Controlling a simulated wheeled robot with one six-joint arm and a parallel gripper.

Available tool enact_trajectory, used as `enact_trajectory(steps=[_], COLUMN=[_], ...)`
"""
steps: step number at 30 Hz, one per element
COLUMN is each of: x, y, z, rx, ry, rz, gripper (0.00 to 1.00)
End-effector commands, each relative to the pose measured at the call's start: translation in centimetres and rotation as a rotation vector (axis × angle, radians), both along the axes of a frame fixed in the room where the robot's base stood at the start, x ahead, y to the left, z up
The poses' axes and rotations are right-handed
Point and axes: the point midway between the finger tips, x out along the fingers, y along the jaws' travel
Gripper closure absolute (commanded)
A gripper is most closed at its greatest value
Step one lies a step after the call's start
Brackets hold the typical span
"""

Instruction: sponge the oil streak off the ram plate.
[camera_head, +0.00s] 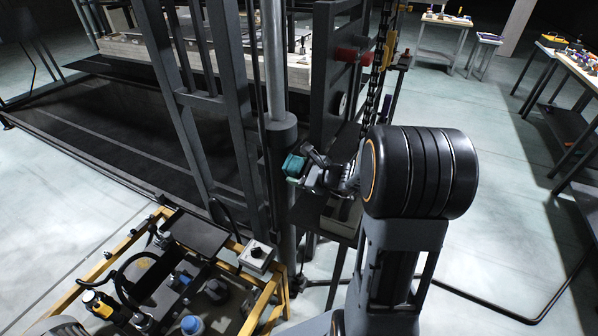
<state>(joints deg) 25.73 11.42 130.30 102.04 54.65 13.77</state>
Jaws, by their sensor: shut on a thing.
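My gripper (306,170) is shut on a small teal block, which looks like the sponge (293,165). It holds the sponge up close to the right side of a grey vertical ram cylinder (282,136), in front of the dark steel frame. I cannot tell whether the sponge touches anything. I cannot make out the ram plate or an oil streak for certain. My arm covers part of the area to the right of the gripper.
A yellow-framed unit (150,262) with hoses and a grey switch box (257,254) stands at lower left. Dark uprights (190,110) and a hanging chain (381,60) crowd the gripper. A black cable (480,303) crosses the floor. Open floor lies right, before the workbenches (570,64).

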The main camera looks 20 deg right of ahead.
Motion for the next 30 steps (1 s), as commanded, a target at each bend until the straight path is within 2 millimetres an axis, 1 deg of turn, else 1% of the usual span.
enact_trajectory(steps=[5,15,21,30], x=[0.5,2.6,3.4,3.7], y=[-0.4,-2.7,-3.7,-4.0], z=[0.0,0.0,0.0,0.0], rx=[0.001,0.001,0.000,0.001], ry=[-0.001,0.000,-0.002,-0.001], rz=[0.000,-0.001,0.000,0.000], gripper=[0.64,0.64,0.64,0.64])
